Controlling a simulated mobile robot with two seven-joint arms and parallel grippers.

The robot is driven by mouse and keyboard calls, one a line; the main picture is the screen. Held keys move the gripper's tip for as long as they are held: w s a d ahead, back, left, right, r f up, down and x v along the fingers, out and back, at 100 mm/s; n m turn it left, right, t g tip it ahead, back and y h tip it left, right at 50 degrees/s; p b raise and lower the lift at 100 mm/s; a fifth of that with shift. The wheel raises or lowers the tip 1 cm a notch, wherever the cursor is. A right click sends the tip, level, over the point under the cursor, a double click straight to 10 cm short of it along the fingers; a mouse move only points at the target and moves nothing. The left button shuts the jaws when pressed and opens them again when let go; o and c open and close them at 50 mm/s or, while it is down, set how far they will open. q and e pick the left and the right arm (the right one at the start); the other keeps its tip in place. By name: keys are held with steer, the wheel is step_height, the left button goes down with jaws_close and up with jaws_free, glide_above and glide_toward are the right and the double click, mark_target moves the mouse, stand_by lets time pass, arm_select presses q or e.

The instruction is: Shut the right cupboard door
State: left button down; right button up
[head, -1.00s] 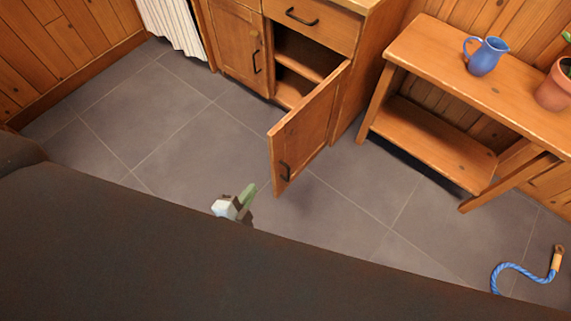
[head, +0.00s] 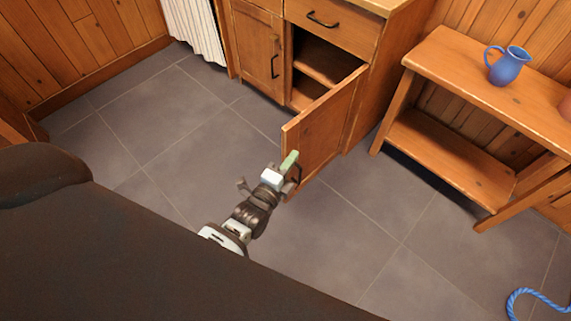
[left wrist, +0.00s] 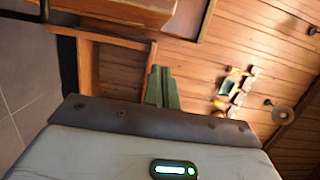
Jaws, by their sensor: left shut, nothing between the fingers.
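The right cupboard door (head: 325,125) stands wide open in the head view, swung out from the wooden cupboard (head: 385,70) over the floor. The opening (head: 325,65) behind it shows a shelf inside. My left gripper (head: 291,159) is shut and empty, its green fingertips in front of the door's free edge and lower part, by the dark handle (head: 298,172), which is partly hidden. I cannot tell whether they touch. The left wrist view shows the green fingers (left wrist: 161,88) together, with wooden surfaces beyond. My right gripper is not in view.
The left cupboard door (head: 255,45) and the drawer (head: 325,18) are shut. A wooden bench (head: 480,90) with a blue jug (head: 507,66) stands at right. A blue rope (head: 535,296) lies on the floor at lower right. The tiled floor (head: 150,130) left of the door is clear.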

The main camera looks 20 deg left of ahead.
mark_target(290, 137)
arm_select(q)
steer(key=shift+w+a+b, duration=0.2)
steer(key=shift+w+a, duration=0.3)
steer(key=shift+w, duration=0.7)
steer(key=shift+w+a+b, duration=0.15)
steer(key=shift+w+a, duration=0.35)
steer(key=shift+w, duration=0.7)
steer(key=shift+w+a+b, duration=0.2)
steer(key=shift+w+a, duration=0.3)
steer(key=shift+w, duration=0.7)
steer(key=shift+a, duration=0.15)
